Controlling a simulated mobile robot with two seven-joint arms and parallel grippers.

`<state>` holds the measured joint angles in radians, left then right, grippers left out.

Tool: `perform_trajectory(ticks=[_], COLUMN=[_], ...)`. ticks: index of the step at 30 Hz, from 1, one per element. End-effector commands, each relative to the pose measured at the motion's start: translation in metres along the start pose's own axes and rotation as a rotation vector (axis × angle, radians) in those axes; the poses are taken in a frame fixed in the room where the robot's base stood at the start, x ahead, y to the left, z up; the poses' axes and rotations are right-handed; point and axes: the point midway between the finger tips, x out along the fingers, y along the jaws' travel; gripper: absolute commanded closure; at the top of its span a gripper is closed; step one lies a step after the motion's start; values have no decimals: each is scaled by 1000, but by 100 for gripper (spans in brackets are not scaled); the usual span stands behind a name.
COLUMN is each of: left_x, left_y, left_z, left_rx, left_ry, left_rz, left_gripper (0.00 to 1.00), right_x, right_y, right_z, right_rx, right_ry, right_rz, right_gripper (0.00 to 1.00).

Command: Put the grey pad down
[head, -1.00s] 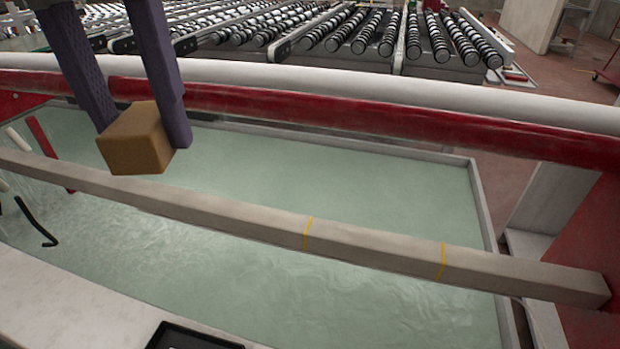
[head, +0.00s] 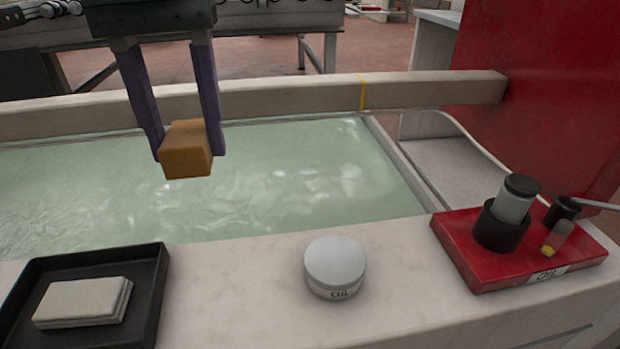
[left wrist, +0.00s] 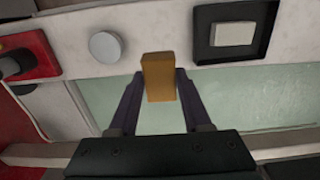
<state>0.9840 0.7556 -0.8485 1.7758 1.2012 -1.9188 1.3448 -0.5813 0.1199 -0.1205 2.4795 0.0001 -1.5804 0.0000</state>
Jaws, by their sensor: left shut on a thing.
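My left gripper (head: 188,158) is shut on an orange-brown block (head: 187,164), which hangs over the pale green water of the tank (head: 260,185). The left wrist view also shows the block (left wrist: 158,78) between the fingers. A light grey pad (head: 82,302), which looks like stacked layers, lies in a black tray (head: 160,270) on the pale ledge at the lower left; it also shows in the left wrist view (left wrist: 231,33). The pad is apart from my gripper. My right gripper is not in view.
A round white tin marked OIL (head: 335,265) stands on the pale ledge (head: 230,290), with bare ledge on both sides. A red stand (head: 485,265) holds a dark cup and small bottle at right. A grey beam (head: 290,98) crosses behind my gripper.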

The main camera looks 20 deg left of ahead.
Motion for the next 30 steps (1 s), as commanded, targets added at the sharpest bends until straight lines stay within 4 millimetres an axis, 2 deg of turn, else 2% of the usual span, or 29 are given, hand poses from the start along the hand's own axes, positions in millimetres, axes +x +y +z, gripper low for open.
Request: perform_trajectory(ticks=[1,5,15,18,25,30], left_x=[9,27,123,141,162,196], left_y=[0,-1,-2,-1,-1,-2], left_z=[-1,0,0,0,-1,0], left_rx=[-4,-8,-7,-7,-6,-5], left_ry=[0,-4,-3,-2,-1,-2], left_rz=[0,-3,-4,-3,-3,-4], left_gripper=[100,100,100,100,100,100], right_x=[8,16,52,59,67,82], right_y=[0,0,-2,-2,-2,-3], right_z=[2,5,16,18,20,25], right_rx=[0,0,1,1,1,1], right_ry=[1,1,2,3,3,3], right_rz=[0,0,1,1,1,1], right_gripper=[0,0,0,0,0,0])
